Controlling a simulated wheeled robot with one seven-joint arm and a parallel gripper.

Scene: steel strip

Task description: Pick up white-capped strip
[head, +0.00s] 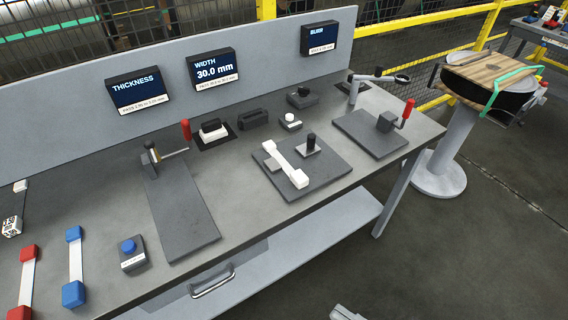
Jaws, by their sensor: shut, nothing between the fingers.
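The white-capped strip (284,162) lies in the head view on a dark square plate (325,178) at the right part of the bench. It is a pale strip with a white block on each end, slanting from upper left to lower right. A small black upright post (311,144) on a pale base stands just right of it on the same plate. No gripper fingers show in this view, and nothing touches the strip from above.
A red-handled clamp with a long dark plate (181,215) is left of the strip; another red-handled fixture (386,122) is right. Red-capped (27,285) and blue-capped (75,262) strips lie at left. Display boxes (213,70) line the back panel.

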